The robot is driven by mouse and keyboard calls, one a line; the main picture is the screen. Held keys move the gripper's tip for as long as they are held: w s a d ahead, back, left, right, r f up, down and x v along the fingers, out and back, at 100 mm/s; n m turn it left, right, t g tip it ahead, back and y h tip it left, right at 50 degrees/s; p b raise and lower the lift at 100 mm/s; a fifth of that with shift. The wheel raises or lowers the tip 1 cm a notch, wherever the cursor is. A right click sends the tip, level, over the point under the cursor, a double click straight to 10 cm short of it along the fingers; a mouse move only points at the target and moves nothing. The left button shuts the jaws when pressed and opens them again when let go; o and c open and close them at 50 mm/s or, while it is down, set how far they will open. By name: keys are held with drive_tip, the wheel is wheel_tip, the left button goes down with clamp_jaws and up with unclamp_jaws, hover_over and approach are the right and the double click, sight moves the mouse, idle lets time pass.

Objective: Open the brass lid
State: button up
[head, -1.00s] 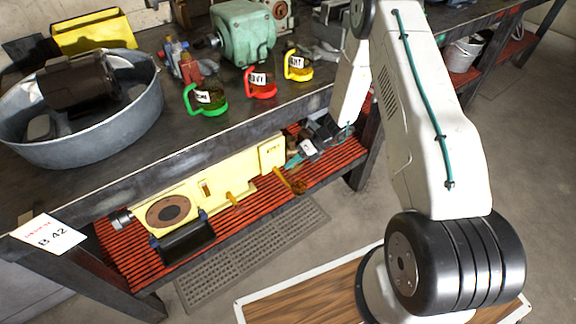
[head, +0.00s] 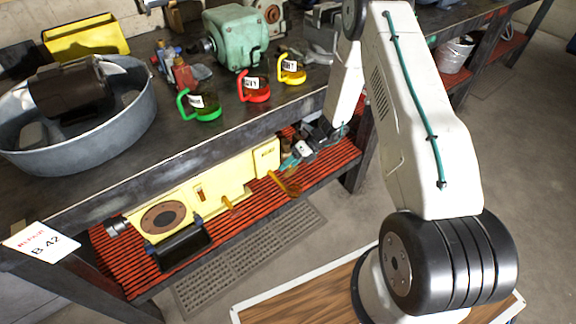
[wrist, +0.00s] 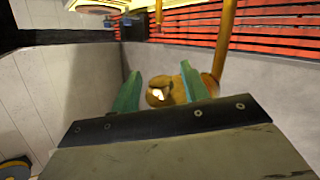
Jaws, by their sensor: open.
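My gripper (head: 289,162) is at the front of the red slatted lower shelf, beside the right end of the yellow machine. In the wrist view its two teal fingers (wrist: 160,82) are apart with nothing gripped. A round brass-coloured piece with a small knob (wrist: 176,91) shows beyond and between the fingertips, partly hidden by the right finger. I take it for the brass lid, but cannot tell whether it is closed.
The yellow machine (head: 180,190) fills much of the lower shelf (head: 325,160). The bench top above holds green, red and yellow tagged mugs, a green motor (head: 236,36) and a grey tub (head: 100,150). A brass-coloured rod (wrist: 226,40) stands close behind the right finger.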

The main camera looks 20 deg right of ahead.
drive_tip(key=v, duration=0.7)
drive_tip(key=shift+s+d, duration=0.1)
